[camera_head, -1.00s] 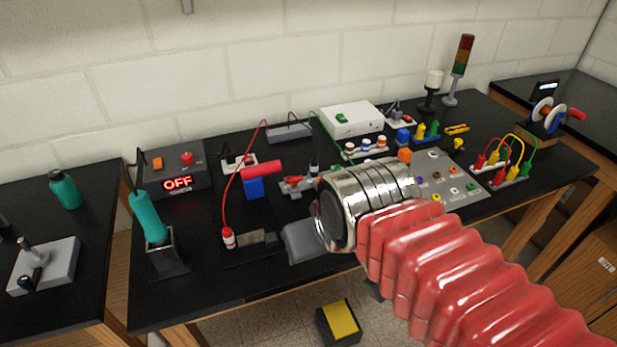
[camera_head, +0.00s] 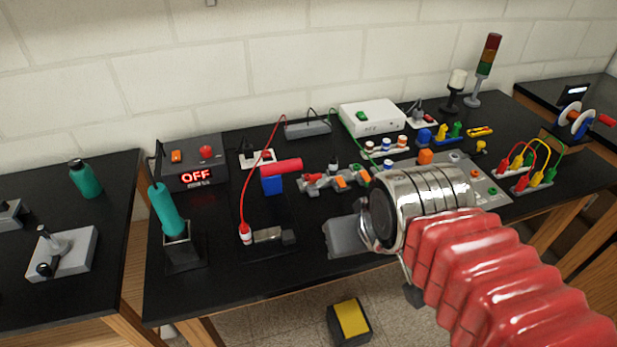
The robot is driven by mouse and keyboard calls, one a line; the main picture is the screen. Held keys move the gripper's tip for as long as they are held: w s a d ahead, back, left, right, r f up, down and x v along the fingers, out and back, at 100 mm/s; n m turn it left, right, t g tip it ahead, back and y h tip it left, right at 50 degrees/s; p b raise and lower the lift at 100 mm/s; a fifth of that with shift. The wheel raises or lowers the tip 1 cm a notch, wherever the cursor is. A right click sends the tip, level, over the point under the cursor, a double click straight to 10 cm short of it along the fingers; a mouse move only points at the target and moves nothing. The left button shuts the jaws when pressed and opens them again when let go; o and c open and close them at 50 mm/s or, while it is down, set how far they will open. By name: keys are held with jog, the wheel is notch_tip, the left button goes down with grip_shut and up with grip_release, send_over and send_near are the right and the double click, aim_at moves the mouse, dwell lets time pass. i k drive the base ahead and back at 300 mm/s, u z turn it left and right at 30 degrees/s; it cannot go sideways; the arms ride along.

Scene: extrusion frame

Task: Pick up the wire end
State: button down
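A red wire (camera_head: 246,190) arcs down from near the grey bar at the back. Its lower end sits in a red-and-white piece (camera_head: 245,234) at the table's front left, beside a small metallic block (camera_head: 268,235). A green wire (camera_head: 350,130) runs from the same area toward the right; its lower end is partly hidden. My arm, with red ribbed sleeve and shiny metal cuff, reaches in from the lower right. A grey blocky part at its end, apparently my gripper (camera_head: 343,237), is right of the red-and-white piece and apart from it. Its fingers cannot be made out.
A soldering-iron-like teal tool (camera_head: 166,210) stands in a dark holder at left, below a box reading OFF (camera_head: 195,165). A red cylinder (camera_head: 274,168) lies on a blue block (camera_head: 272,183). A white box (camera_head: 371,118) and grey-orange connectors (camera_head: 335,179) are behind my arm.

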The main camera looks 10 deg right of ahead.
aim_at(245, 233)
jog(key=k, duration=1.35)
jog(key=u, duration=0.45)
jog(key=i, duration=1)
jog(key=u, duration=0.7)
jog(key=i, duration=0.45)
jog(key=u, duration=0.15)
